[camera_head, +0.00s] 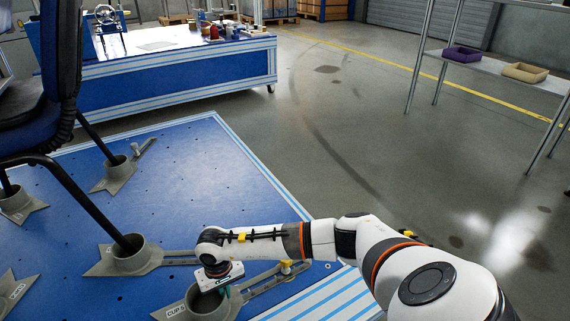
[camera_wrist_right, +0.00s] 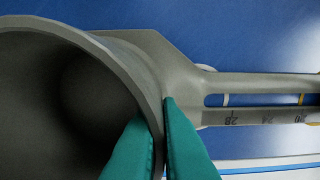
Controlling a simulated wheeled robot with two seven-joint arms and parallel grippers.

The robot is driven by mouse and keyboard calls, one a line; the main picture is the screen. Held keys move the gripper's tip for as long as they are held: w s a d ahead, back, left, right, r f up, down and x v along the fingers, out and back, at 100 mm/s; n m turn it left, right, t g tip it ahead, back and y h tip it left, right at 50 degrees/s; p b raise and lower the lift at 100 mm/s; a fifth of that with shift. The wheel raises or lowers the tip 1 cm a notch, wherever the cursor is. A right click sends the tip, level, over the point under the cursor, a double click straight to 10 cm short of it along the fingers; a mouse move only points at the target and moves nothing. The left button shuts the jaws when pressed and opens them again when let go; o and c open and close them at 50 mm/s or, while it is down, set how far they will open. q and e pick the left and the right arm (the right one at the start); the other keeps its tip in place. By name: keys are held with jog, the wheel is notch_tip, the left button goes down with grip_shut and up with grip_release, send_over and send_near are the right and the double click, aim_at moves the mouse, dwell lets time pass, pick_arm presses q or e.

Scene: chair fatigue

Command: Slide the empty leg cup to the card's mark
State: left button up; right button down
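The empty leg cup (camera_head: 190,300), a grey round cup on a flat base with a "CUP" label, sits at the bottom of the head view with no chair leg in it. My right gripper (camera_head: 226,291) is over the cup's right side. In the right wrist view its teal fingers (camera_wrist_right: 164,130) straddle the cup wall, one inside and one outside, and appear closed on it. No card is distinguishable. My left gripper is out of view.
A chair leg (camera_head: 88,205) stands in a neighbouring cup (camera_head: 131,262); more cups sit left on the blue plate (camera_head: 200,165). A yellow-topped knob (camera_head: 286,267) is at the empty cup's slotted arm. A blue workbench (camera_head: 180,85) and a shelf (camera_head: 500,66) stand behind.

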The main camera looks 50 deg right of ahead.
jog(key=shift+s+d, duration=0.25)
jog(key=shift+d, duration=0.6)
jog(key=shift+s+d, duration=0.25)
jog(key=shift+d, duration=0.55)
jog(key=c, duration=1.6)
grip_release()
jog(key=shift+c, duration=0.2)
jog(key=shift+r, duration=0.1)
